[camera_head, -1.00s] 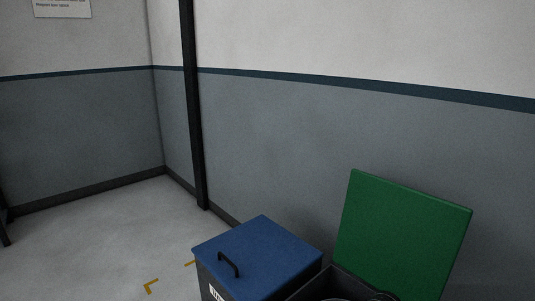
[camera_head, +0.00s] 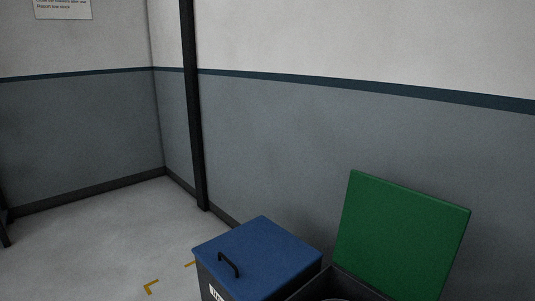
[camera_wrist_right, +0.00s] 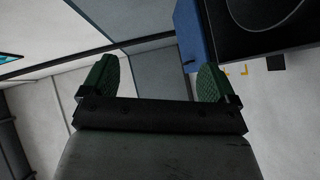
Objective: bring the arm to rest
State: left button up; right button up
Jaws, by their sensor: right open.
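My right gripper (camera_wrist_right: 154,82) shows in the right wrist view with its two green finger pads wide apart and nothing between them. Past the fingers are a grey wall and pale floor. Neither gripper shows in the head view, and my left gripper is in no view.
In the head view, a bin with a shut blue lid (camera_head: 258,247) and black handle stands beside a bin with a raised green lid (camera_head: 400,232). A dark post (camera_head: 193,110) stands by the wall. The floor (camera_head: 95,245) at left is clear, with yellow corner marks.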

jog(key=s+d+f+m+g, duration=0.1)
jog(key=s+f+m+g, duration=0.45)
jog(key=s, duration=0.35)
jog(key=s+d+f+m+g, duration=0.2)
jog(key=s+f+m+g, duration=0.4)
jog(key=s, duration=0.4)
notch_tip(320, 180, down, 25)
jog(key=s+m+g, duration=0.1)
jog(key=g, duration=0.1)
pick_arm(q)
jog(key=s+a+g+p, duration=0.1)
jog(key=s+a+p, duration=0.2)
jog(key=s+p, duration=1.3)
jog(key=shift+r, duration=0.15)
pick_arm(e)
jog(key=s+d+g, duration=0.1)
jog(key=s+d, duration=0.1)
jog(key=s, duration=1.4)
jog(key=shift+d, duration=0.25)
jog(key=shift+f, duration=0.1)
